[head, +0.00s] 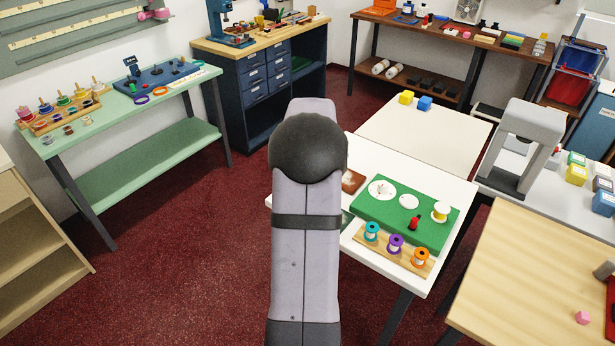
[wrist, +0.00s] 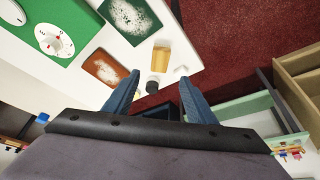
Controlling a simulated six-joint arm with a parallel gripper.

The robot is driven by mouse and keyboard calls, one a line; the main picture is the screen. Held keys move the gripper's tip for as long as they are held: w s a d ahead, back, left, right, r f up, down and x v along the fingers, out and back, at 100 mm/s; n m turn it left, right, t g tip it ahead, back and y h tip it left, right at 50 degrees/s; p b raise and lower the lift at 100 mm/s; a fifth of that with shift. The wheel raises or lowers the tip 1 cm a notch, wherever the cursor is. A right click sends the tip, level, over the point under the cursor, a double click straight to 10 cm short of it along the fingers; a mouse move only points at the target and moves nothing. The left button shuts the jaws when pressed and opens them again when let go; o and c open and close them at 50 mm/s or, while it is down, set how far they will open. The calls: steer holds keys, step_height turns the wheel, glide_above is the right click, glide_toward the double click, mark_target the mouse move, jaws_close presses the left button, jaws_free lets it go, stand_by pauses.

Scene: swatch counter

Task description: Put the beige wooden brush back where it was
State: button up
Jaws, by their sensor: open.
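In the wrist view, a tan, block-like thing (wrist: 161,58) lies on the white table (wrist: 190,52) near its edge; by its colour it looks like the beige wooden brush, but its bristles cannot be made out. My gripper (wrist: 159,80) is open, its two blue fingers apart. In the picture, the tan thing shows just beyond and between the fingertips. No contact shows. In the head view my arm covers this part of the table, so neither brush nor gripper shows there.
A small dark round thing (wrist: 152,87) is close to the tan thing. A green card (wrist: 129,17) and a brown card (wrist: 110,70), both with white speckles, lie nearby. A green mat (head: 435,229) holds white discs and a red item. A wooden strip (head: 383,250) bears coloured spools.

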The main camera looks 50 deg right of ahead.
steer(key=shift+r, duration=0.2)
steer(key=shift+a, duration=0.15)
steer(key=w+a+f+n+g+y, duration=0.1)
steer(key=w+a+n+y, duration=0.2)
steer(key=a, duration=2.3)
steer(key=s+a+f+n+g, duration=0.2)
steer(key=s+a+n, duration=0.4)
steer(key=s+a, duration=0.7)
steer(key=a+f, duration=0.1)
steer(key=a, duration=0.3)
steer(key=shift+s+a, duration=0.15)
steer(key=shift+a, duration=0.05)
